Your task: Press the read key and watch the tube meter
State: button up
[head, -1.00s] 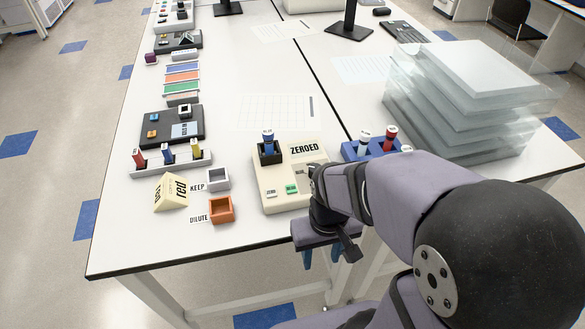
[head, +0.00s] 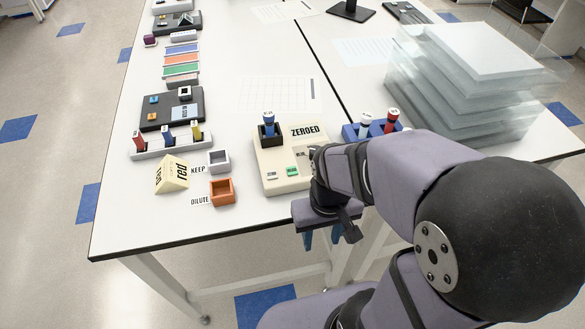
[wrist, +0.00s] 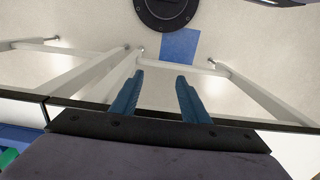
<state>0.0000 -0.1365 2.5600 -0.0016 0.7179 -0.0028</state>
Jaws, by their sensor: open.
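The cream tube meter (head: 275,185) stands near the front edge of the bench, and its display reads "ZEROED". A blue-capped tube (head: 268,122) stands upright in the dark holder (head: 270,139) on the meter. A green key (head: 292,170) and a pale key marked "ZERO" (head: 272,176) show on its front; the green key's label is too small to read. My gripper (head: 324,236) hangs just right of and in front of the meter, touching neither key. In the wrist view its two blue fingers (wrist: 160,98) are apart with nothing between them, over the bench edge and floor.
A white KEEP box (head: 218,161) and an orange DILUTE box (head: 222,192) stand left of the meter, beside a yellow "red" sign (head: 172,174). A tube rack (head: 170,142) is farther left. A blue rack (head: 358,131) and stacked clear trays (head: 455,95) stand right.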

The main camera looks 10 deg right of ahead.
grip_shut()
dwell(1.5)
